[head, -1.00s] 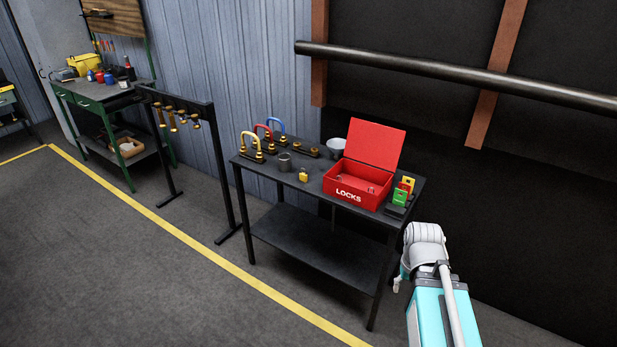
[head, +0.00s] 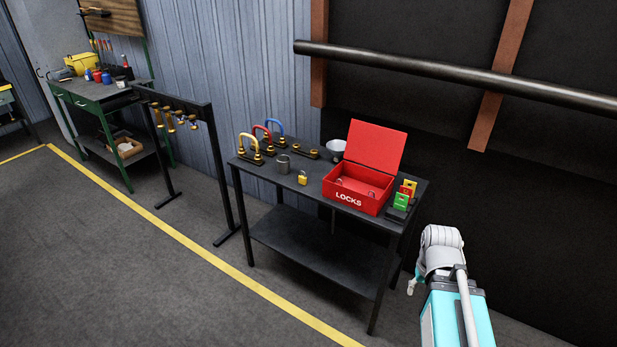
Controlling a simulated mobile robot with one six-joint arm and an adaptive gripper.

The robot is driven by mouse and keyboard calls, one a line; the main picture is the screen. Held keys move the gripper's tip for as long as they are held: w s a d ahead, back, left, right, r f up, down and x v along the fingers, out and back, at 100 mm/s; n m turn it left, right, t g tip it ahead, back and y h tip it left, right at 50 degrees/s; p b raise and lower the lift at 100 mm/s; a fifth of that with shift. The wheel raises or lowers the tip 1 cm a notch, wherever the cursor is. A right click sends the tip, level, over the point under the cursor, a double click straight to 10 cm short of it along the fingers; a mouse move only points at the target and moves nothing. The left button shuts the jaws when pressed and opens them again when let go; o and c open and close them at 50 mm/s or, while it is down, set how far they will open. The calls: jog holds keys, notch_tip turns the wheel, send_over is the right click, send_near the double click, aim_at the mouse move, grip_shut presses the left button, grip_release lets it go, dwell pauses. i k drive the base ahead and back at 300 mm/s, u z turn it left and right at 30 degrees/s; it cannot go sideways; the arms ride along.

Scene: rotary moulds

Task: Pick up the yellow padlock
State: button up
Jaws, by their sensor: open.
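The yellow padlock (head: 303,180) is a small yellow block standing on the dark table (head: 262,176), near its front edge. It stands apart from its neighbours, to the right of a grey cup (head: 283,163) and left of the open red box (head: 352,198) marked LOCKS. Its shackle is too small to make out clearly. My arm shows at the lower right, beside the table's right end and well away from the padlock.
A light bowl (head: 337,148) is behind the box, whose lid stands up. Green, yellow and red tags (head: 402,197) are to its right. A black rack (head: 211,150) stands left; open floor lies in front.

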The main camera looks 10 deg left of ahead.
aim_at(303, 180)
jog(key=i, duration=0.9)
jog(key=u, duration=0.05)
